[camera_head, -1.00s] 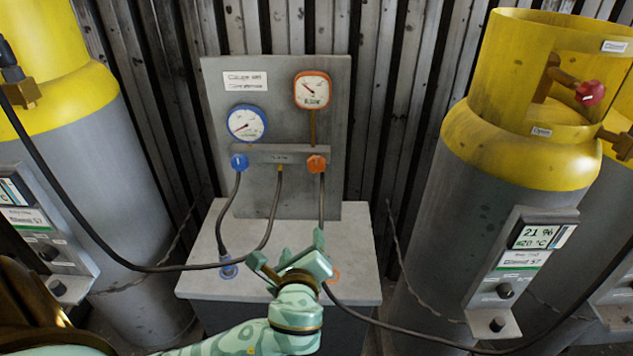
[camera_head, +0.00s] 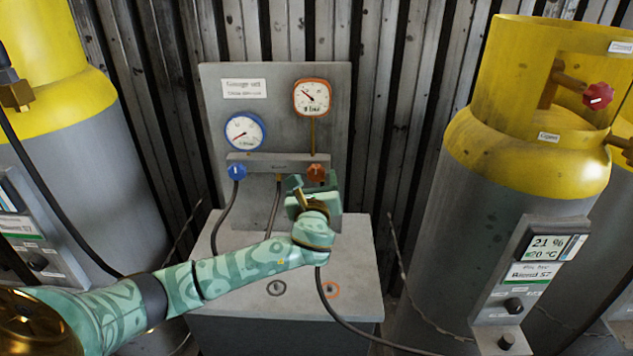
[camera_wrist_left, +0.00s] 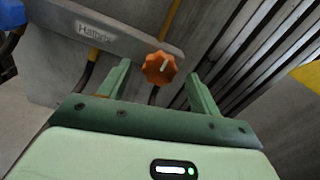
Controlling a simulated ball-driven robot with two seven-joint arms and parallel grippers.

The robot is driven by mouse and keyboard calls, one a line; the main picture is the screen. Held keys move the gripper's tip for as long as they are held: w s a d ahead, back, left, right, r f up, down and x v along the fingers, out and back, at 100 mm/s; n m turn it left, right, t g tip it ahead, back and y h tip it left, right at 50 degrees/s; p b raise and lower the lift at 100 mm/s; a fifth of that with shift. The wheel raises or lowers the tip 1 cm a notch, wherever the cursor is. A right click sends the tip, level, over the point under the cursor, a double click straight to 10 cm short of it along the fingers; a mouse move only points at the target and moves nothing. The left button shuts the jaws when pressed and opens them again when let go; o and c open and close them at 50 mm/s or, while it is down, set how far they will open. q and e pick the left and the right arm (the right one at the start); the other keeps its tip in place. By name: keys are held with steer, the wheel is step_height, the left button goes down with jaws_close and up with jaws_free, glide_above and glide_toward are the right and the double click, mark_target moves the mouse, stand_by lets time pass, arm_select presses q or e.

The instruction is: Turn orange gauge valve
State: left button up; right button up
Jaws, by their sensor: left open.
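The orange gauge valve (camera_head: 316,173) is a small lobed knob at the right end of the grey manifold bar (camera_head: 262,162), below the orange-rimmed gauge (camera_head: 312,97). In the left wrist view the orange knob (camera_wrist_left: 159,67) shows a pale mark on its face. My left gripper (camera_head: 312,188) is just below and in front of the knob in the head view. Its two fingers (camera_wrist_left: 157,80) are open, with the knob between and slightly beyond their tips in the picture. I cannot tell whether they touch it. My right gripper is not in view.
A blue knob (camera_head: 237,172) and blue-rimmed gauge (camera_head: 244,131) are at the panel's left. Black hoses hang below the bar. Yellow-topped gas cylinders (camera_head: 530,150) stand on both sides. The grey cabinet top (camera_head: 350,262) is mostly clear.

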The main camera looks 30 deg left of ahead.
arm_select(q)
steer(key=shift+x, duration=0.85)
steer(key=c, duration=1)
